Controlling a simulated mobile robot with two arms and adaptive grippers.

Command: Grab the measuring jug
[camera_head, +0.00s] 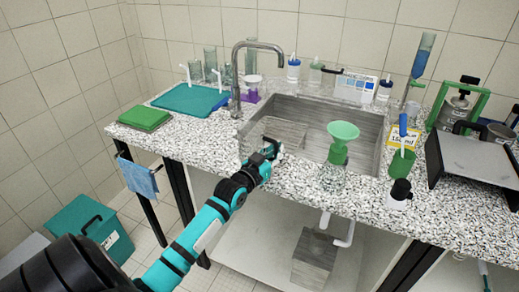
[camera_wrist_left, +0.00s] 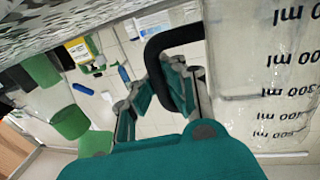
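In the left wrist view the measuring jug (camera_wrist_left: 285,85) is a clear vessel with black ml marks, close up on the right and upside down in the picture. Its black handle (camera_wrist_left: 180,36) loops toward my left gripper (camera_wrist_left: 160,90). The handle's grip lies between the two fingers, which close in on it from both sides. In the head view my left gripper (camera_head: 272,152) is at the front left edge of the sink. The clear jug body is hard to make out there. My right gripper is not in view.
The sink (camera_head: 300,165) lies beyond the gripper. A flask with a green funnel (camera_head: 342,132) stands to the right on the speckled counter (camera_head: 230,150). A green cup (camera_head: 402,162) stands right.

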